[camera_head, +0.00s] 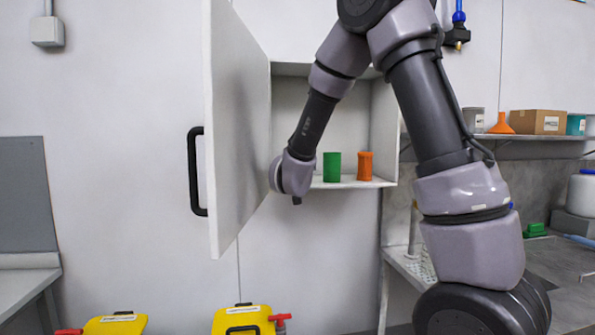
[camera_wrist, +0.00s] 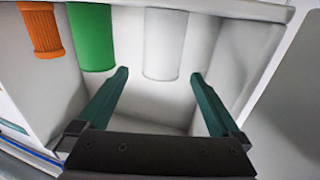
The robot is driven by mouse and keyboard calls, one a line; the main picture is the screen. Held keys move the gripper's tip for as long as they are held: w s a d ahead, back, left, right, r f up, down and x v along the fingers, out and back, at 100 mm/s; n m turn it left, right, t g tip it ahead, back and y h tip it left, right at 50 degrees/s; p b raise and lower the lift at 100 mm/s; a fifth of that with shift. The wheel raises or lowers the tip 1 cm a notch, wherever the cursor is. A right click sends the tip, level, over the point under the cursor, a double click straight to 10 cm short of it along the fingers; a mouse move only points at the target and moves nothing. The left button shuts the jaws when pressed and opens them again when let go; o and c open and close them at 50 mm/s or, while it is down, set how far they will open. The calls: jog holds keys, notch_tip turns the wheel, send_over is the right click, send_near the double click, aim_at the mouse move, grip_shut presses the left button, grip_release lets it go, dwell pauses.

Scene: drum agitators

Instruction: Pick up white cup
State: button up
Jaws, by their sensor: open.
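The white cup (camera_wrist: 165,42) is a pale cylinder inside the cabinet, at the upper middle of the wrist view. My gripper (camera_wrist: 159,75) is open and empty, with its two dark green fingers pointing towards the cup. The cup's lower end in the picture lies across the gap between the fingertips; I cannot tell if the tips are level with its sides. In the head view my arm's end covers the cup's place and the gripper.
A green cylinder (camera_head: 332,167) and an orange ribbed one (camera_head: 364,166) stand on the cabinet shelf (camera_head: 350,183) beside the cup. The cabinet door (camera_head: 238,120) stands open to the left, with a black handle (camera_head: 197,171). Yellow drums (camera_head: 243,320) are below.

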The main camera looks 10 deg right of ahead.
jog(key=x, duration=0.8)
jog(key=shift+w+a, duration=0.15)
jog(key=c, duration=1.2)
